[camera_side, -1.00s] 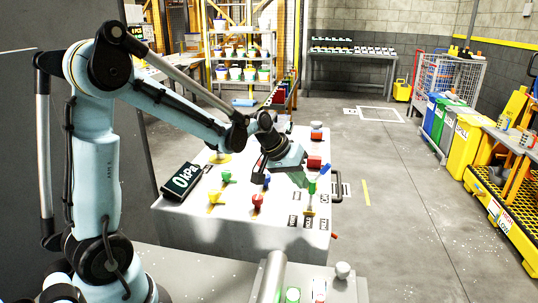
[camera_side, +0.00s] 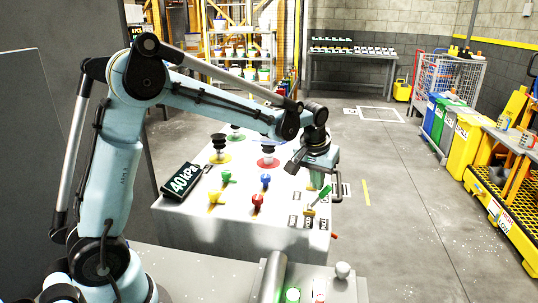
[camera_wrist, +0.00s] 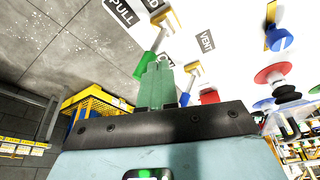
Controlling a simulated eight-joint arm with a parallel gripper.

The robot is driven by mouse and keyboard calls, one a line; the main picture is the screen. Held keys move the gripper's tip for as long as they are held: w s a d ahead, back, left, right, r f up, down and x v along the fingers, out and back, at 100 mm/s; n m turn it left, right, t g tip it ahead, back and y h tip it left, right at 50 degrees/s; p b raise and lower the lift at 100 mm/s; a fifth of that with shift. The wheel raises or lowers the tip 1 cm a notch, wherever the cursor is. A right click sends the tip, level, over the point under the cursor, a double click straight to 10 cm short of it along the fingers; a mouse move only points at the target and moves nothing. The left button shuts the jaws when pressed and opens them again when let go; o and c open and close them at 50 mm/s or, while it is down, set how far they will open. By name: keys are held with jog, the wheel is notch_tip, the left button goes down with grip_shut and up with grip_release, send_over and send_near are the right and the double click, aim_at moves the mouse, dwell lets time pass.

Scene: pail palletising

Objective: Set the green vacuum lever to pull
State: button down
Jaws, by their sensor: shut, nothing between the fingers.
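The green lever (camera_side: 325,192) leans to the right from its yellow base (camera_side: 310,212) at the table's right end. In the wrist view the green lever (camera_wrist: 145,63) slants down and left from its yellow mount, near the PULL label (camera_wrist: 122,12) and a partly hidden label ending in D. Which mark it points to is hard to tell. My gripper (camera_wrist: 158,66) is shut and empty, its fingertips very close to the lever handle; contact cannot be made out. The display (camera_side: 183,180) reads 40 kPa.
Green (camera_side: 226,176), blue (camera_side: 265,180), yellow (camera_side: 215,197) and red (camera_side: 257,201) knobs stand on the white table. Black suction cups on yellow (camera_side: 219,147) and red (camera_side: 268,154) discs stand behind. A VENT label (camera_wrist: 206,40) is beside the lever.

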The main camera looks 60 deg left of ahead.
jog(key=shift+w+d, duration=0.15)
dwell(0.4)
jog(key=s+a+v, duration=0.1)
jog(key=a+v, duration=0.1)
jog(key=v, duration=1)
jog(key=s+d+f+m+t, duration=0.2)
jog(key=s+f, duration=0.2)
jog(key=s, duration=0.3)
jog(key=s+d+f+m+t+h, duration=0.1)
jog(key=s+d+f+m+t, duration=0.1)
jog(key=s, duration=0.6)
notch_tip(320, 180, down, 2)
jog(key=shift+s+d+m, duration=0.15)
jog(key=shift+d+m, duration=0.25)
jog(key=shift+d, duration=0.3)
